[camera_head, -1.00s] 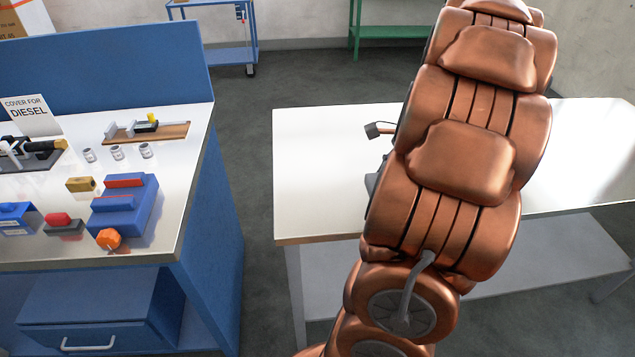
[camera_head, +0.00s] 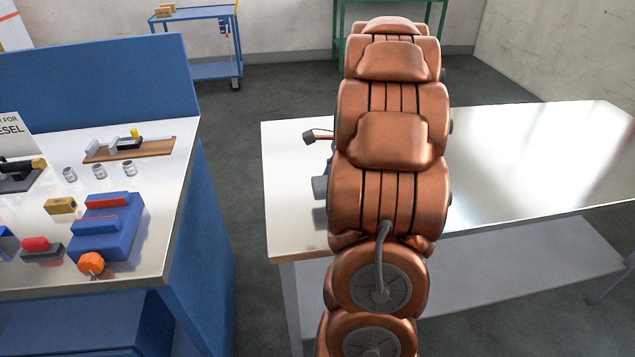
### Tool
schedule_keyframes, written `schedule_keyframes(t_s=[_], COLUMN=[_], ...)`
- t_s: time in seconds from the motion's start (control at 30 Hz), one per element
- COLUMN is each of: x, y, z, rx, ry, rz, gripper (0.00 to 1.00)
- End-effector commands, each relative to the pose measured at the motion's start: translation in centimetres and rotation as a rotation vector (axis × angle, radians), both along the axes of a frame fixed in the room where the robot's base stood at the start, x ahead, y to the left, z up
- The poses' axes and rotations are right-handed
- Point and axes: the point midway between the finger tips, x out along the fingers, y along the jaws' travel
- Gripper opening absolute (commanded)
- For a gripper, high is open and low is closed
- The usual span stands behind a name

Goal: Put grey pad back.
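No loose grey pad can be made out for sure. A dark grey base (camera_head: 42,255) under a red block (camera_head: 36,243) sits at the front of the left bench; I cannot tell if it is the pad. A blue stepped block (camera_head: 108,230) with red strips stands right of it. My copper arm stands upright in front of the right table. My gripper's fingers and anything held are hidden behind the arm.
The white-topped left bench (camera_head: 160,215) also bears an orange knob (camera_head: 91,263), a yellow block (camera_head: 60,205), small metal cylinders (camera_head: 98,171) and a wooden board (camera_head: 145,148). A blue cart (camera_head: 215,70) stands behind.

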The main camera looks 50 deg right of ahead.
Motion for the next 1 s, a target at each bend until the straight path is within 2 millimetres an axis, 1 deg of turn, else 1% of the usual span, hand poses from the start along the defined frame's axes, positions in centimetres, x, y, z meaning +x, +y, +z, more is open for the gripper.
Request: schedule_keyframes(t_s=[0.03,0.1,0.2,0.3,0.47,0.7,1.0], x=[1.1,2.4,3.8,4.5,4.6,4.6,4.6], y=[0.1,0.3,0.3,0.4,0.5,0.5,0.4], z=[0.1,0.0,-0.1,-0.3,-1.0,-3.7,-3.9], rx=[-0.001,-0.002,-0.003,-0.002,-0.001,0.0,-0.003], ry=[0.003,-0.001,-0.002,-0.001,0.0,0.0,-0.002], rz=[0.005,0.005,0.003,0.004,0.003,0.002,0.002], gripper=[0.34,0.34,0.34,0.34,0.34,0.34,0.34])
